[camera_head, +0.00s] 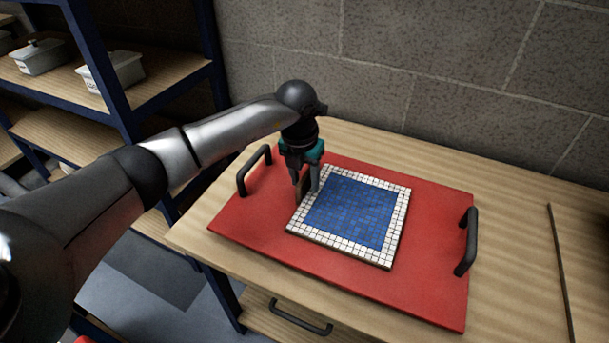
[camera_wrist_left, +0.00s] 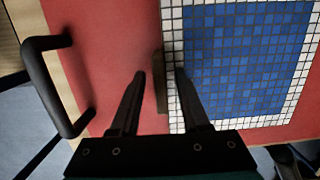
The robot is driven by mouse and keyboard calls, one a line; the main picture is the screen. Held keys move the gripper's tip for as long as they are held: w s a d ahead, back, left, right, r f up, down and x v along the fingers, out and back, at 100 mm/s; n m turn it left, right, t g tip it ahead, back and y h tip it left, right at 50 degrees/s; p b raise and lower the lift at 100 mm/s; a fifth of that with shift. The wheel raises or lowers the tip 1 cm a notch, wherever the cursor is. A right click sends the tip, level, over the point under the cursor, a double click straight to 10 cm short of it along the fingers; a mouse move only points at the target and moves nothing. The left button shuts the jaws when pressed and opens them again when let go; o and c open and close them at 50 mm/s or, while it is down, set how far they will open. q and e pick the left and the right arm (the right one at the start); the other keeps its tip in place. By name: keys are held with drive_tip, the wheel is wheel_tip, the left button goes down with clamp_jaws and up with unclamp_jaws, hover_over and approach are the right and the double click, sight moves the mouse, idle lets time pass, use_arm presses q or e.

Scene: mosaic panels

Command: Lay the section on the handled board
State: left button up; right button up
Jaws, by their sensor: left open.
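The section, a square mosaic panel with blue tiles and a white tile border (camera_head: 352,212), lies flat on the red handled board (camera_head: 260,225). In the left wrist view the section (camera_wrist_left: 245,60) fills the right side, with a narrow brown upright piece (camera_wrist_left: 160,88) at its near edge. My left gripper (camera_head: 306,192) is open at the section's left edge, pointing down. In the wrist view its fingers (camera_wrist_left: 160,76) stand on either side of the brown piece, with gaps showing. The board (camera_wrist_left: 110,40) shows bare red beside it. My right gripper is not in view.
The board has black handles at its left (camera_head: 254,172) and right (camera_head: 467,242) ends. It sits on a wooden worktop (camera_head: 510,270) against a block wall. Blue-framed shelves with white containers (camera_head: 112,72) stand at the left.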

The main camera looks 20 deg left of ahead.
use_arm(q)
drive_tip(key=shift+r, duration=0.1)
wheel_tip(320, 180, up, 12)
drive_tip(key=s+p, duration=0.1)
drive_tip(key=p, duration=0.2)
drive_tip(key=shift+s, duration=0.4)
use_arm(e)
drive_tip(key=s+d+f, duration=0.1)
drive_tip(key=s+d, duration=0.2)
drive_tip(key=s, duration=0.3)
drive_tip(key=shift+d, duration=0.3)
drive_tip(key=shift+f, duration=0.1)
